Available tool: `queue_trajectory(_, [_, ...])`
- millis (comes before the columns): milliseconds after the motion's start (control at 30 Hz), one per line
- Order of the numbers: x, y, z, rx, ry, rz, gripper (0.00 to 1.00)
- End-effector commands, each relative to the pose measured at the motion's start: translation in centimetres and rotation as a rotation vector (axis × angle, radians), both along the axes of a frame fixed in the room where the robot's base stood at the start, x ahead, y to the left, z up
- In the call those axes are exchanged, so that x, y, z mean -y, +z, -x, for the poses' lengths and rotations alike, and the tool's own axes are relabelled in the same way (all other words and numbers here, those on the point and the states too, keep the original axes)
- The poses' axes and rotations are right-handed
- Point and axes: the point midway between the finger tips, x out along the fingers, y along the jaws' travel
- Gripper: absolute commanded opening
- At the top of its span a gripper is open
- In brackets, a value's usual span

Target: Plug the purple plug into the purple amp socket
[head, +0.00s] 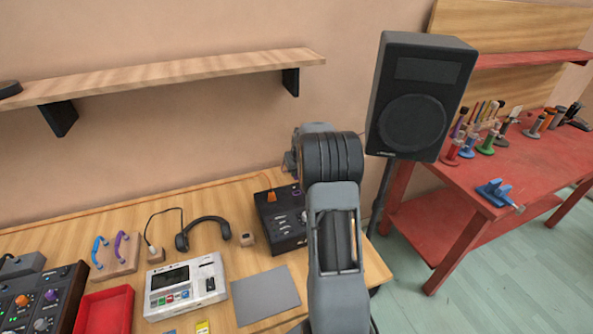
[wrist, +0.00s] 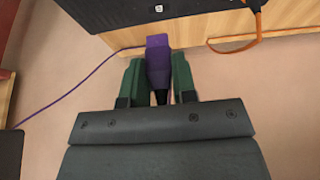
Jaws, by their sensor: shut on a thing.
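The purple plug (wrist: 158,68) sits between the two green fingers of my gripper (wrist: 159,60) in the wrist view. My gripper is shut on it. The plug's purple end lies close to the edge of the black amp box (wrist: 130,12); I cannot tell whether they touch. A purple cable (wrist: 85,78) runs away to the left. In the head view the amp (head: 268,212) stands on the wooden bench, with an orange plug (head: 271,197) at its back. A small purple patch (head: 296,190) shows beside my arm; plug or socket, I cannot tell. My arm hides my gripper there.
An orange cable (wrist: 235,45) loops beside the amp. A black speaker (head: 415,95) on a stand is right of my arm. A wooden shelf (head: 180,74) hangs above the bench. Headphones (head: 205,228), a white drum machine (head: 186,286) and a grey pad (head: 265,295) lie nearby.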

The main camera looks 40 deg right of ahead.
Motion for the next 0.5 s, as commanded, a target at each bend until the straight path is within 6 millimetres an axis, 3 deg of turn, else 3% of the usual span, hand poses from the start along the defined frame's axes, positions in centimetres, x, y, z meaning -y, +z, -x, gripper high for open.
queue_trajectory(500, [0.0,-3.6,0.0,0.000,-0.003,0.002,0.03])
